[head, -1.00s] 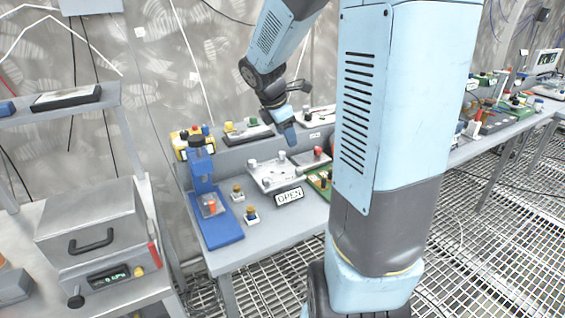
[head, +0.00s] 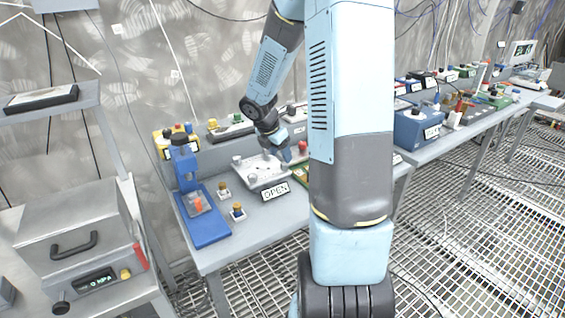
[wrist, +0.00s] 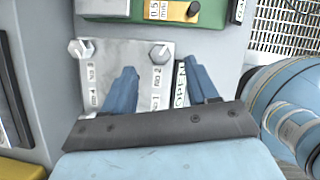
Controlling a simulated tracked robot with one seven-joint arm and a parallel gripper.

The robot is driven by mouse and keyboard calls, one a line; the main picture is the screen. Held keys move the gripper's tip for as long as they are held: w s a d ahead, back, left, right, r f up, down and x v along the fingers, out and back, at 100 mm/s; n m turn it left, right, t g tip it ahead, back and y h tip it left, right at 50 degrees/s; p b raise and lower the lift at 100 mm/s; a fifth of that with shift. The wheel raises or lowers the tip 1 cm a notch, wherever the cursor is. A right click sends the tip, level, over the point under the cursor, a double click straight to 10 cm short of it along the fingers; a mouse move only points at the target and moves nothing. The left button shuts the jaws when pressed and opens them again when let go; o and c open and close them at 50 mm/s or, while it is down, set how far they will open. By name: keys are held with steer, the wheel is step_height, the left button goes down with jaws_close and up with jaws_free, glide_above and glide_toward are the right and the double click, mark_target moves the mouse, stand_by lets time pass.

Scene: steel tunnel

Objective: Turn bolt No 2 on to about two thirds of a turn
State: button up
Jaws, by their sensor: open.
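A pale metal plate (wrist: 125,50) with bolts and number labels lies on the bench, and it also shows in the head view (head: 262,182). In the wrist view the hex-headed bolt by the label NO 2 (wrist: 159,53) is at the plate's upper right. The bolt by NO 3 (wrist: 79,50) is at its upper left. The bolts at NO 1 and NO 4 are hidden behind my gripper. My gripper (wrist: 168,70) is open and empty, its fingertips spread either side of bolt No 2, just short of it in the picture. In the head view my gripper (head: 284,152) is over the plate's right side.
An OPEN sign (head: 275,190) stands along the plate's front edge. A green box (wrist: 212,12) is close beside the plate. A blue stand (head: 207,228) and two small knobbed blocks (head: 237,212) are to the left. Other devices line the back.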

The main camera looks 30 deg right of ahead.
mark_target(284, 163)
steer(key=shift+x, duration=2.5)
steer(key=c, duration=1)
steer(key=shift+a, duration=0.15)
steer(key=shift+c, duration=0.3)
